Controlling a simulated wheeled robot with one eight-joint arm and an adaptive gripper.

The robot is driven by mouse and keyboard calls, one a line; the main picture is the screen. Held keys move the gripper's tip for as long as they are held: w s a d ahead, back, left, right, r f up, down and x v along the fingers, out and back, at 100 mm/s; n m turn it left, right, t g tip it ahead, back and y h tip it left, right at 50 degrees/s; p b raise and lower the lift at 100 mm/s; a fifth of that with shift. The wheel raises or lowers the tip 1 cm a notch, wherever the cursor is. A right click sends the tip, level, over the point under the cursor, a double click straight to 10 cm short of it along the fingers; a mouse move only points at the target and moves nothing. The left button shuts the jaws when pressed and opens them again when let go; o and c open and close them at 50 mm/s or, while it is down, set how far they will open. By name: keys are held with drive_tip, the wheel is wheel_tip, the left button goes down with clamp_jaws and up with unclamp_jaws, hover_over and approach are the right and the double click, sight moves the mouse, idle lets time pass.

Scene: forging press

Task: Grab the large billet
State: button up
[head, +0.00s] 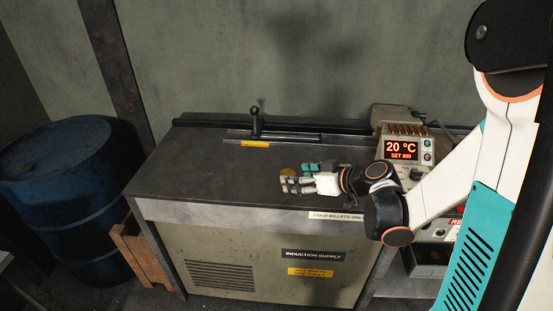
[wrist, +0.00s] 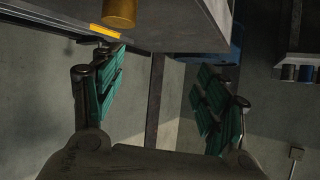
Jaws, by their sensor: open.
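A brass-coloured cylinder, likely the billet (head: 287,171), stands on the dark bench top, partly hidden behind my gripper's fingers in the head view. It also shows cut off at the top edge of the wrist view (wrist: 118,12). My gripper (head: 293,177) is low over the bench, close to the cylinder, its fingers pointing left. In the wrist view my gripper (wrist: 160,62) has its teal-padded fingers spread wide, with nothing between them. The cylinder lies beyond the left finger there, not between the pads. I cannot tell whether a finger touches it.
The bench (head: 205,160) is clear on its left half. A lever (head: 255,122) on a rail stands at the back. A controller (head: 402,150) reading 20 °C sits right. A blue drum (head: 65,190) stands left.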

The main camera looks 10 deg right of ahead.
drive_tip(key=t, duration=0.1)
approach(288, 173)
drive_tip(key=s+r, duration=0.2)
drive_tip(key=s, duration=0.1)
drive_tip(key=shift+n, duration=0.3)
drive_tip(key=x, duration=0.2)
drive_tip(key=b+x, duration=0.1)
drive_tip(key=x, duration=0.2)
drive_tip(key=d+x, duration=0.1)
drive_tip(key=x, duration=0.2)
drive_tip(key=shift+w+f+b, duration=0.15)
drive_tip(key=shift+f+b, duration=0.2)
drive_tip(key=b+x, duration=0.1)
drive_tip(key=x, duration=0.1)
drive_tip(key=b+x, duration=0.1)
drive_tip(key=x, duration=0.1)
drive_tip(key=shift+w+d+f, duration=0.15)
drive_tip(key=shift+w+f, duration=0.15)
drive_tip(key=shift+f, duration=0.05)
drive_tip(key=shift+w+a, duration=0.2)
drive_tip(key=shift+w, duration=0.1)
clamp_jaws()
